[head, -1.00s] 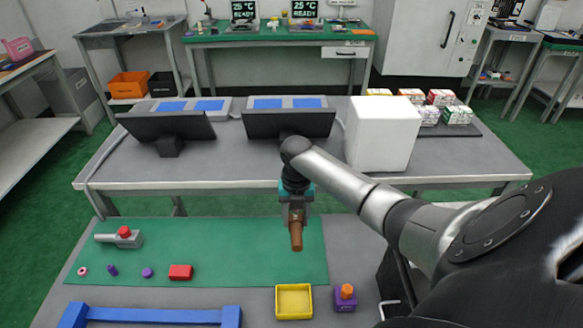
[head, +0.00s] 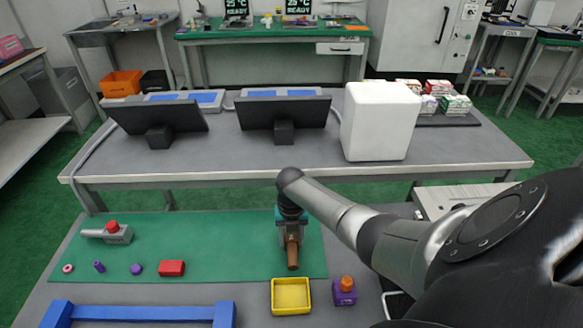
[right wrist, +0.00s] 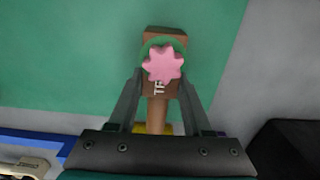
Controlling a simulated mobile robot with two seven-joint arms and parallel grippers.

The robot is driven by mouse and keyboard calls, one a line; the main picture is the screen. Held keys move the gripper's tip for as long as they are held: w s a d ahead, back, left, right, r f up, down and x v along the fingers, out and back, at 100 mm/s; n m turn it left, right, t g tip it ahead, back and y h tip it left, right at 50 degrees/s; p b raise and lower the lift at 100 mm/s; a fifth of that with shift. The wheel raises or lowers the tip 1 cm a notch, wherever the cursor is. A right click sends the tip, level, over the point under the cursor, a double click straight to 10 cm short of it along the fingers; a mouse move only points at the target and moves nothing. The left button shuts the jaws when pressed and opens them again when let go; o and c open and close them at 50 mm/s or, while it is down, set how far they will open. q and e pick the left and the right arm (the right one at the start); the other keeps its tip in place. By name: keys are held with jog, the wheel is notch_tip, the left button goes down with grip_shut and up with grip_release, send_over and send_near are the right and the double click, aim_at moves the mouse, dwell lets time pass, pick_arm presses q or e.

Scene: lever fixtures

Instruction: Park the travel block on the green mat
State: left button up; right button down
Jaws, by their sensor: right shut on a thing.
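My right gripper (head: 291,238) points down over the right part of the green mat (head: 205,250). It is shut on a brown block (head: 292,257), which I take to be the travel block. In the right wrist view the block (right wrist: 165,37) sits between the fingers of the gripper (right wrist: 165,85). It carries a pink star-shaped knob (right wrist: 162,64), a green ring and partly hidden lettering, and a brown shaft runs back toward the palm. Green mat lies behind it. I cannot tell whether the block touches the mat. My left gripper is not in view.
A yellow tray (head: 291,296) and a purple block with an orange top (head: 344,291) stand in front of the mat. A grey lever fixture with a red knob (head: 112,231), a red block (head: 171,268) and small purple pieces lie on its left. A blue bar (head: 145,313) is in front.

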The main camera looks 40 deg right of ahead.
aim_at(292, 237)
jog(key=shift+f, duration=0.15)
jog(key=c, duration=0.7)
grip_release()
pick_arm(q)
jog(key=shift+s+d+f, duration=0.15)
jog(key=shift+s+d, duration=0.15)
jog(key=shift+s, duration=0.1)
pick_arm(e)
jog(key=o, duration=0.4)
jog(key=shift+r, duration=0.3)
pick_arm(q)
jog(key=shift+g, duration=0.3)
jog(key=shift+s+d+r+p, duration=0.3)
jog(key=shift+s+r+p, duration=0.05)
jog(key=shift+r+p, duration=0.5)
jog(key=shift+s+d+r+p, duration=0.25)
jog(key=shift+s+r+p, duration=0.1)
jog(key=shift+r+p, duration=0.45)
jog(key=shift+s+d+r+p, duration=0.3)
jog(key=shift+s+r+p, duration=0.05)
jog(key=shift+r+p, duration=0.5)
pick_arm(e)
jog(key=shift+r, duration=5.85)
